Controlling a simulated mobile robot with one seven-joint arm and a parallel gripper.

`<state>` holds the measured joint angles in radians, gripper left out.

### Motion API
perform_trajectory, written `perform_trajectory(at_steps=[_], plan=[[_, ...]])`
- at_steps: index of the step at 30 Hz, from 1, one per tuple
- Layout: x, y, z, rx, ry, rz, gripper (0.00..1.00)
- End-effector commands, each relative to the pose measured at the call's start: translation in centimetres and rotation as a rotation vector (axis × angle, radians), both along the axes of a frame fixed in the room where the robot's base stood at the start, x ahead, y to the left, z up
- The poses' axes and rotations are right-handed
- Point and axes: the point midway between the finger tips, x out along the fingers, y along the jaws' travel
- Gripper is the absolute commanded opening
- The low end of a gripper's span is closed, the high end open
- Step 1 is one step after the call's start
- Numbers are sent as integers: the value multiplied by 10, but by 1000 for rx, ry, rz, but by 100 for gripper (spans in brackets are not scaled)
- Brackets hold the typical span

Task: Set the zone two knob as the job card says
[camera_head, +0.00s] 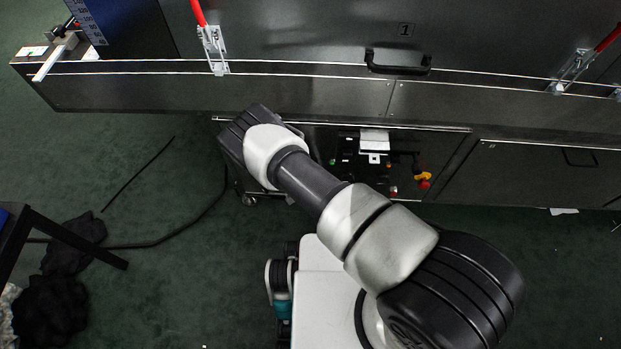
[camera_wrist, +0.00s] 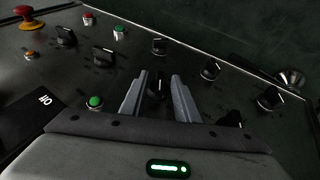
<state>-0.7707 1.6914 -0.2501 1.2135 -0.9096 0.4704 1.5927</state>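In the wrist view my gripper (camera_wrist: 160,75) is open over a dark control panel (camera_wrist: 205,50). One black knob (camera_wrist: 155,86) with a pale pointer line shows between the two fingers, with a gap at either side. Whether the fingers straddle it or hover above it I cannot tell. Several similar black knobs sit around it, and their labels are not legible, so I cannot tell which is zone two. In the head view the panel's controls show under the dryer, and my arm hides the gripper. A white card-like piece (camera_head: 374,137) is there, its writing unreadable.
A red emergency-stop button (camera_wrist: 24,14), a red button (camera_wrist: 88,17) and green buttons (camera_wrist: 119,30) share the panel. A black handle (camera_head: 398,66) and red-handled clamps (camera_head: 213,45) are on the dryer above. A dark cable (camera_head: 165,243) lies on the green floor at left.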

Motion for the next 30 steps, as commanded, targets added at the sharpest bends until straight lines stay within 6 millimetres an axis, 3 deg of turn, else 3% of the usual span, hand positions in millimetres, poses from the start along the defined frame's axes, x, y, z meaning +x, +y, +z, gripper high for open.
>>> perform_trajectory(at_steps=[1,6,17,30], plan=[[0,0,0,0,0,0,27],[0,0,0,0,0,0,3],[0,-1,5,63,-3,1,3],[0,-11,8,410,-16,-6,3]])
